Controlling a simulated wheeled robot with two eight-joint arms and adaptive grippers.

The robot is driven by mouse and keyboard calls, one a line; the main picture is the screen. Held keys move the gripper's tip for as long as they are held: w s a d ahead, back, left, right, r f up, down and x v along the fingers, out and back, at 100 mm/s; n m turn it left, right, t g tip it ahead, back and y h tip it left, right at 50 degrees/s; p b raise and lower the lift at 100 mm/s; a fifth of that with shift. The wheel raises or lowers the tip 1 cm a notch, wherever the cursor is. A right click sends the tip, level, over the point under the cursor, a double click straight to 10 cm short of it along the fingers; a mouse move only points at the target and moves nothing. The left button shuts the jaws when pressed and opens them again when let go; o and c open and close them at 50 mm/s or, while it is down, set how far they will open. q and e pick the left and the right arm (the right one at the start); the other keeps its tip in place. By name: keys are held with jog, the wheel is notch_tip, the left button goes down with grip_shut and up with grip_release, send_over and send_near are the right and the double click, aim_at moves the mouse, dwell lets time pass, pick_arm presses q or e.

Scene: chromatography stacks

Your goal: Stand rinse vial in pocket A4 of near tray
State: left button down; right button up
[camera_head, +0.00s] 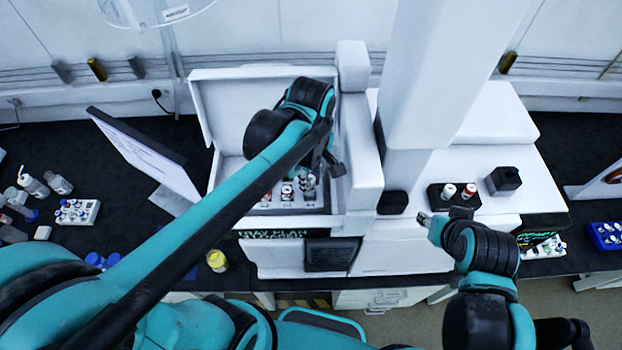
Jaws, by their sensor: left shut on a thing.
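My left gripper (325,165) is low inside the open white tray compartment (207,110), at the right end of a row of vials. It is shut on what looks like the rinse vial, which the gripper and arm mostly hide. The near tray (290,206) lies below it, with several red- and white-capped vials (287,190) standing in its front row. I cannot tell whether the held vial touches a pocket, and pocket labels are too small to read. My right gripper (424,218) is in front of the white instrument at the right, its jaw opening unclear.
A black block with two capped vials (448,191) stands beyond my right gripper. A tilted screen (145,150) is left of the compartment, and a white column (355,130) rises to its right.

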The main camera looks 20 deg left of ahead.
pick_arm(q)
jog(key=shift+f, duration=0.2)
jog(key=shift+s+f+b, duration=0.1)
jog(key=shift+f+b, duration=0.9)
jog(key=shift+f, duration=0.1)
jog(key=shift+f, duration=0.1)
jog(key=shift+f+b, duration=0.5)
jog(key=shift+f, duration=0.05)
jog(key=c, duration=0.9)
grip_release()
jog(key=shift+o, duration=0.2)
jog(key=shift+r, duration=0.1)
